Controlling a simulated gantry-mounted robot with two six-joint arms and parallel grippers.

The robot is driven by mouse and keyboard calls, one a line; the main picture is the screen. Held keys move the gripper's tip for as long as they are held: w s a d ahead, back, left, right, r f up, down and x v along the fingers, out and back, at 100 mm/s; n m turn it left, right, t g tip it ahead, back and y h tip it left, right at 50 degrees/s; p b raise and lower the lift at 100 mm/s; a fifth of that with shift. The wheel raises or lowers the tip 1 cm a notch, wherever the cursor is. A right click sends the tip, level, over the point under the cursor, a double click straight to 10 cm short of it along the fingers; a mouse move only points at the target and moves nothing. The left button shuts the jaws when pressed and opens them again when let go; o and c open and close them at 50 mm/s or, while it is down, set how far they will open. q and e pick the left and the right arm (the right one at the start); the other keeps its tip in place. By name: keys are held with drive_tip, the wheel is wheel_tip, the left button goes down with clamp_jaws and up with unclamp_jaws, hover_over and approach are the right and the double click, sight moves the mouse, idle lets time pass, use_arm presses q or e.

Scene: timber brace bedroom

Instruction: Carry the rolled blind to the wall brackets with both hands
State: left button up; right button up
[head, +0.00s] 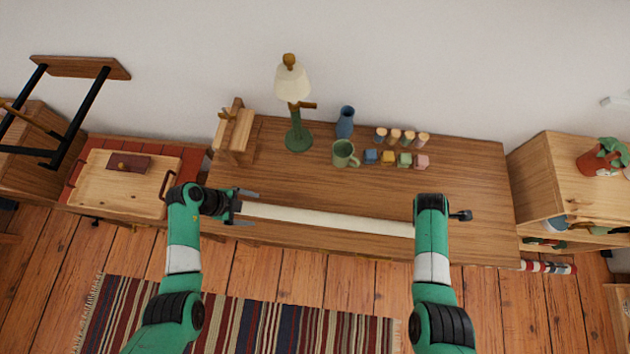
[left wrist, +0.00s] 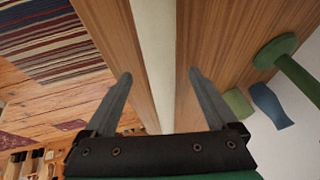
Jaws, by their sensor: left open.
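The rolled blind (head: 325,218) is a long cream roll lying along the front part of the wooden desk. My left gripper (head: 252,208) is open at the blind's left end, with one finger on each side. The left wrist view shows the blind (left wrist: 153,50) running between the two spread fingers (left wrist: 159,76), with gaps beside it. My right gripper (head: 460,215) is at the blind's right end, mostly hidden behind its own arm; only a dark part shows, and its jaws cannot be made out. I cannot clearly identify the wall brackets.
On the desk (head: 470,175) stand a green lamp (head: 298,139), a wooden stand (head: 236,135), a blue vase (head: 345,122), a green mug (head: 343,153) and several small blocks. A wooden tray (head: 120,196) is at left, a shelf unit (head: 540,180) at right. Bare wall rises behind.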

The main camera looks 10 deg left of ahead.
sight(257, 210)
use_arm(q)
drive_tip(key=x, duration=0.3)
use_arm(e)
drive_tip(key=x, duration=0.3)
drive_tip(key=shift+w+f, duration=0.1)
use_arm(q)
drive_tip(key=shift+w+d+f, duration=0.1)
drive_tip(key=shift+d+f, duration=0.1)
drive_tip(key=shift+f, duration=0.35)
use_arm(e)
drive_tip(key=shift+d+f, duration=0.25)
drive_tip(key=shift+f, duration=0.25)
use_arm(q)
drive_tip(key=c, duration=1.4)
use_arm(e)
drive_tip(key=c, duration=1.4)
use_arm(q)
clamp_jaws()
use_arm(e)
clamp_jaws()
use_arm(q)
drive_tip(key=shift+r, duration=0.1)
use_arm(e)
drive_tip(key=shift+r, duration=0.1)
